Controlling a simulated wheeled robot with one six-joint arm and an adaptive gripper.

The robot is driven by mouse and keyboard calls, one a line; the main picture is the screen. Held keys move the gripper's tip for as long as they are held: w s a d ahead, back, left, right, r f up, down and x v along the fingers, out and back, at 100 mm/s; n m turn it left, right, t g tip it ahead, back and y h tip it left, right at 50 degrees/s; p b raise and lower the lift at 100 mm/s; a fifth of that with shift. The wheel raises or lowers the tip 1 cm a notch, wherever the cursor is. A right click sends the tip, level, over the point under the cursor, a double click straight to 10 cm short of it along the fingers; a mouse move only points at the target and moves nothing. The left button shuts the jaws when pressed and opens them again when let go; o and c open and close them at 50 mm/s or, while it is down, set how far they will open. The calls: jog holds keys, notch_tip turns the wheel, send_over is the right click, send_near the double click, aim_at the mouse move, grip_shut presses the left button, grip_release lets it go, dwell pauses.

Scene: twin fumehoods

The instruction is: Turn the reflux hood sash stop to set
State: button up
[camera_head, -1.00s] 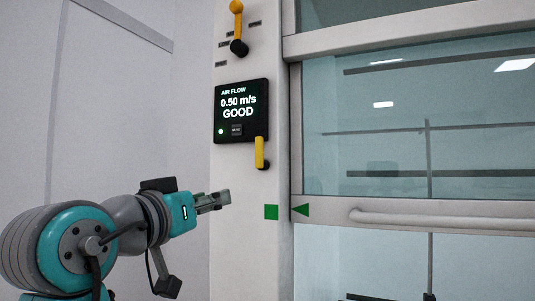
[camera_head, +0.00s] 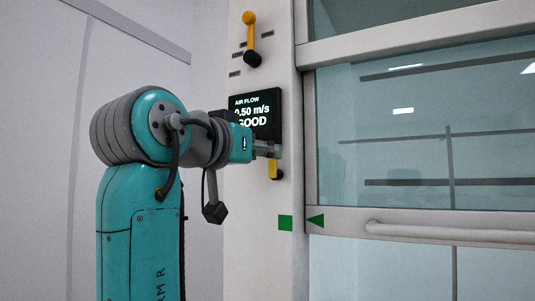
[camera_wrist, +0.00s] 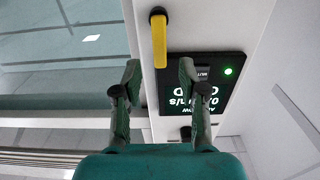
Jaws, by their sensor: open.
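A small yellow lever (camera_head: 274,170) on a dark pivot is on the white post below the air flow display; my gripper (camera_head: 267,149) partly covers it. In the wrist view the yellow lever (camera_wrist: 160,45) stands between and just beyond the two fingertips of my open gripper (camera_wrist: 160,72), which looks empty. A second yellow lever (camera_head: 249,30), pointing up from a dark pivot, is higher on the post with small labels beside it. I cannot read which lever is the sash stop.
The air flow display (camera_head: 262,100) is lit, partly hidden by my arm. The glass sash (camera_head: 420,140) with its long handle (camera_head: 450,234) is to the right. A green square (camera_head: 285,223) and green triangle (camera_head: 316,221) line up at the sash edge.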

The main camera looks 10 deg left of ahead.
jog(key=shift+x, duration=1.55)
grip_shut()
jog(key=shift+a, duration=0.1)
jog(key=a+n, duration=0.1)
jog(key=n, duration=0.5)
jog(key=w+a+f+n, duration=0.1)
jog(key=n, duration=0.2)
jog(key=shift+a+f, duration=0.1)
jog(key=shift+a, duration=0.2)
jog(key=n, duration=0.1)
jog(key=f+n, duration=0.1)
jog(key=n, duration=0.2)
jog(key=shift+w+a+f+n, duration=0.1)
jog(key=shift+a+f+n, duration=0.05)
jog(key=shift+a+n, duration=0.2)
jog(key=shift+a+f+n, duration=0.1)
jog(key=shift+f+n, duration=0.25)
jog(key=shift+n, duration=0.75)
jog(key=shift+a+f+n, duration=0.1)
jog(key=shift+f+n, duration=0.25)
jog(key=shift+n, duration=0.7)
jog(key=shift+f, duration=0.1)
